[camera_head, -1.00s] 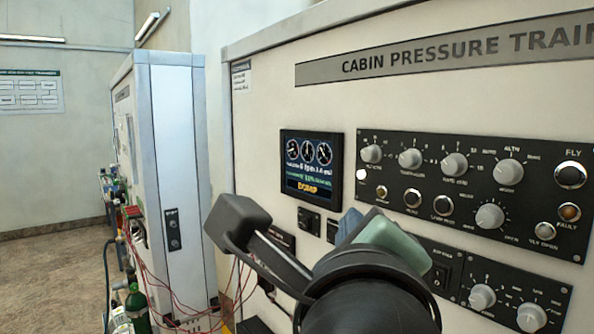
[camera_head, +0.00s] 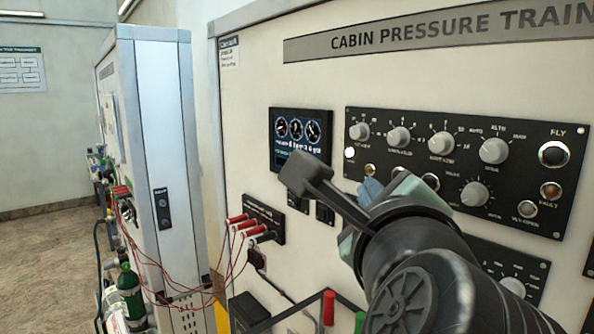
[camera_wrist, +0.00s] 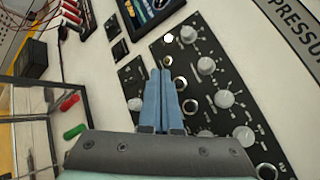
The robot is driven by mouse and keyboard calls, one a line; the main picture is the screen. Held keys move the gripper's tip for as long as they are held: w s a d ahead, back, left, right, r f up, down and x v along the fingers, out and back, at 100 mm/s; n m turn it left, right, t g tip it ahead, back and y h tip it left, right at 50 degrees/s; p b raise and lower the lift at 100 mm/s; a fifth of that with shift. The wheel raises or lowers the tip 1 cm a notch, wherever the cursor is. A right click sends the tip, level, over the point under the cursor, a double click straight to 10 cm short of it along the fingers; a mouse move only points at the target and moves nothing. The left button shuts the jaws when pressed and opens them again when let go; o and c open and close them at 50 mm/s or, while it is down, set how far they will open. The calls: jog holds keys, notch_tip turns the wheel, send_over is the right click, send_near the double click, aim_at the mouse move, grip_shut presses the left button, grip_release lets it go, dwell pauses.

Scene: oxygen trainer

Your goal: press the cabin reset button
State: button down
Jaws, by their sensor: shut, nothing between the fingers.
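The cabin pressure trainer's black control panel (camera_head: 470,150) carries a row of small round buttons under its knobs. A lit white lamp (camera_head: 350,152) is at the row's left end, with a small round button (camera_head: 369,170) just right of it. The labels are too small to read, so I cannot tell which button is the cabin reset. My gripper (camera_head: 371,189) has its blue fingers shut and empty, pointing at the panel. In the wrist view my fingertips (camera_wrist: 160,73) are close to the row of round buttons (camera_wrist: 180,84); I cannot tell whether they touch. My arm hides some buttons.
A display screen (camera_head: 300,140) sits left of the panel. Red plugs (camera_head: 243,226) with loose red wires stick out at lower left. A dark frame with red and green handles (camera_head: 328,307) juts out below my arm. A green bottle (camera_head: 131,293) stands left.

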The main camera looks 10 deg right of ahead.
jog(key=shift+w+d, duration=0.45)
jog(key=shift+d, duration=0.2)
jog(key=shift+w+d, duration=0.4)
jog(key=shift+d, duration=0.2)
dwell(1.2)
jog(key=shift+w+d, duration=0.25)
jog(key=shift+d, duration=0.15)
jog(key=shift+w+d, duration=0.2)
jog(key=shift+d, duration=0.2)
dwell(1.0)
jog(key=shift+a, duration=0.15)
jog(key=shift+s+a, duration=0.45)
jog(key=shift+a, duration=0.05)
jog(key=shift+a, duration=0.1)
